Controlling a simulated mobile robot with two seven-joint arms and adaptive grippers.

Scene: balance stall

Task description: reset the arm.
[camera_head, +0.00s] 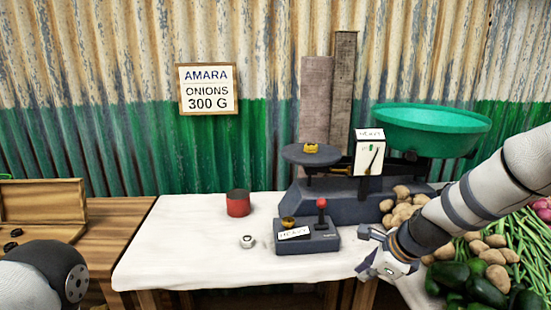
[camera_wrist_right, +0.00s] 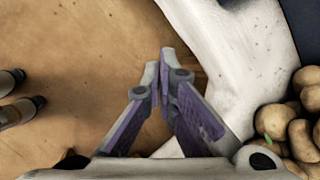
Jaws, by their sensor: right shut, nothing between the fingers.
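My right arm reaches in from the right in the head view, and its gripper (camera_head: 372,256) is over the front right edge of the white cloth. In the right wrist view the fingers (camera_wrist_right: 165,75) are shut with nothing between them. They point past the edge of the cloth (camera_wrist_right: 235,60), with brown ground below. Of my left arm only a rounded grey link (camera_head: 45,278) shows at the lower left; its gripper is out of the picture.
A balance scale with a green pan (camera_head: 430,122) stands behind a dark lever box (camera_head: 308,236). A red can (camera_head: 238,203) and a small white item (camera_head: 247,241) stand on the cloth. Potatoes (camera_head: 402,207) and vegetables lie close to my right arm. A wooden box (camera_head: 40,205) is left.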

